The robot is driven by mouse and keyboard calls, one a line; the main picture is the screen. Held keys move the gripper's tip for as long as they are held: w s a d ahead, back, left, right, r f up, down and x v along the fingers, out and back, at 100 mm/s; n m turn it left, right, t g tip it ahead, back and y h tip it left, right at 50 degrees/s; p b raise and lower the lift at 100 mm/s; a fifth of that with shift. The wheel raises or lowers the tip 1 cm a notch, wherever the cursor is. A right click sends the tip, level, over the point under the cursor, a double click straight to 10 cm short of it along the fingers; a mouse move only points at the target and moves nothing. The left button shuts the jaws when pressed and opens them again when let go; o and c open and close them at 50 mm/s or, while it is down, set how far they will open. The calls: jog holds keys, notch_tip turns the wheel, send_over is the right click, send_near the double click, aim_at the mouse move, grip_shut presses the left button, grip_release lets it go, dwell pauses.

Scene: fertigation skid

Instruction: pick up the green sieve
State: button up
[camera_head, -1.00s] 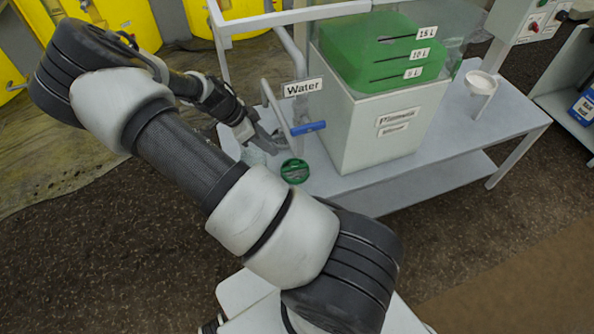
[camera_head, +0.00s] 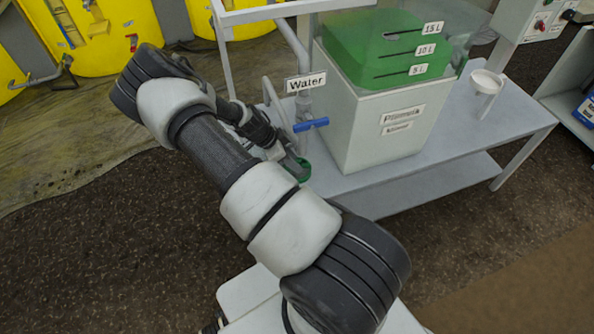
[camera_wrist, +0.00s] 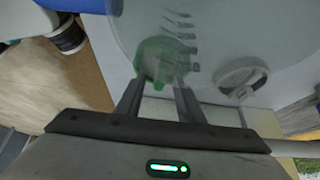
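The green sieve (camera_head: 306,170) lies on the grey bench below the blue valve lever, at the left end of the white tank. My gripper (camera_head: 299,166) is right at it in the head view and hides much of it. In the wrist view, a round green shape (camera_wrist: 165,58), which looks like the sieve, lies just beyond my fingertips. My gripper (camera_wrist: 158,84) shows two dark fingers, spread apart, with a gap between them. Whether they touch the sieve cannot be told. A large translucent body with dark graduation marks overlaps the green shape.
The blue valve lever (camera_head: 311,124) and its pipe stand close beside my gripper. The white tank (camera_head: 372,128) with the green level container (camera_head: 388,50) stands to the right. A white cup (camera_head: 487,81) is farther right on the bench (camera_head: 440,150).

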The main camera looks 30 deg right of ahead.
jog(key=shift+s+d+f, duration=0.1)
jog(key=shift+d+f, duration=0.1)
jog(key=shift+f, duration=0.3)
grip_shut()
jog(key=shift+r, duration=0.15)
